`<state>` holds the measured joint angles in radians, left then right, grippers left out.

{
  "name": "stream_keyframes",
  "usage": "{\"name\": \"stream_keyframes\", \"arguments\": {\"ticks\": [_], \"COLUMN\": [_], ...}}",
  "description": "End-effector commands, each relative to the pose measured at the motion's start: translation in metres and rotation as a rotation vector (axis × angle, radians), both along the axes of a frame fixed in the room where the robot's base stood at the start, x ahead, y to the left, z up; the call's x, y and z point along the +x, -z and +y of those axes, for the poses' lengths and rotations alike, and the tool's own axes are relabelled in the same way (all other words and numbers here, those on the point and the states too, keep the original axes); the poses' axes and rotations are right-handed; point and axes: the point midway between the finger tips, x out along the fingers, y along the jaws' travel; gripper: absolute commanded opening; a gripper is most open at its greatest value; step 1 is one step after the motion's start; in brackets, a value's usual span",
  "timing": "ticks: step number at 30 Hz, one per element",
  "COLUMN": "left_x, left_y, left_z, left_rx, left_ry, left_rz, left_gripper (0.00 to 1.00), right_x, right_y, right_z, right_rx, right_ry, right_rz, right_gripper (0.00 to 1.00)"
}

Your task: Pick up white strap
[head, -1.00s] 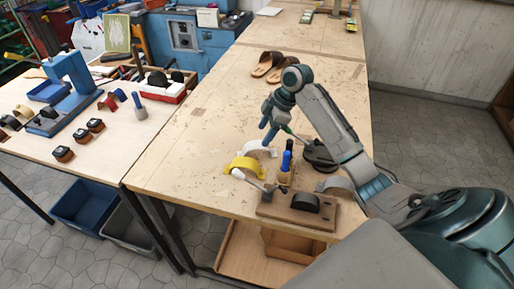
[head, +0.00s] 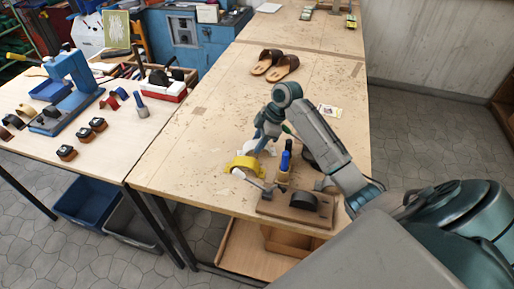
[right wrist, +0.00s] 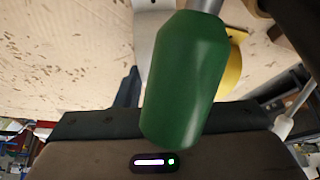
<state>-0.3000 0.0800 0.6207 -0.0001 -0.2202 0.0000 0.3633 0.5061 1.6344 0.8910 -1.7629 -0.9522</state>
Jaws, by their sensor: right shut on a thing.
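The white strap (head: 270,150) is a pale curved band on the bench, mostly hidden behind my right gripper. My right gripper (head: 258,141) points down at it and is shut on it. In the right wrist view the white strap (right wrist: 147,35) runs down from the top edge to the fingers. There a green handle (right wrist: 185,80) stands close to the camera and hides part of the jaws. The strap looks to be at bench height; I cannot tell whether it touches. My left gripper is not in view.
A yellow strap (head: 243,164) lies beside the white one. A blue-handled tool (head: 287,158) stands upright just in front of my gripper. A wooden block (head: 273,209) with a black strap (head: 304,200) is at the front. Sandals (head: 275,66) lie farther back; the bench's left part is clear.

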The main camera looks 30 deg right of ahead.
Motion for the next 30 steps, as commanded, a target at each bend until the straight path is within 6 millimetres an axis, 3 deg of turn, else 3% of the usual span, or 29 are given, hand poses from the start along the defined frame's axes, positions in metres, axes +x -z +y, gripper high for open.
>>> {"name": "stream_keyframes", "arguments": {"ticks": [8, 13, 24, 25, 30], "left_x": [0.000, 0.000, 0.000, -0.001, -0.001], "left_y": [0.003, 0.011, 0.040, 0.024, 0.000], "left_z": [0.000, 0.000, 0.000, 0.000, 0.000], "left_rx": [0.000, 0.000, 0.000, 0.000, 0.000], "left_ry": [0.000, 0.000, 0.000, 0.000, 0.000], "left_rz": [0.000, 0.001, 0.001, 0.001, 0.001], "left_gripper": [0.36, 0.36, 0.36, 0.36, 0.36], "right_x": [0.001, 0.001, 0.001, 0.001, 0.000], "right_y": [-0.005, -0.022, -0.106, -0.118, -0.143], "right_z": [0.000, 0.000, 0.000, 0.000, 0.000], "right_rx": [0.000, -0.002, -0.001, 0.000, 0.000], "right_ry": [0.001, 0.000, -0.001, 0.000, 0.001], "right_rz": [-0.002, -0.005, -0.007, -0.002, 0.000], "right_gripper": [0.11, 0.11, 0.11, 0.11, 0.11]}}
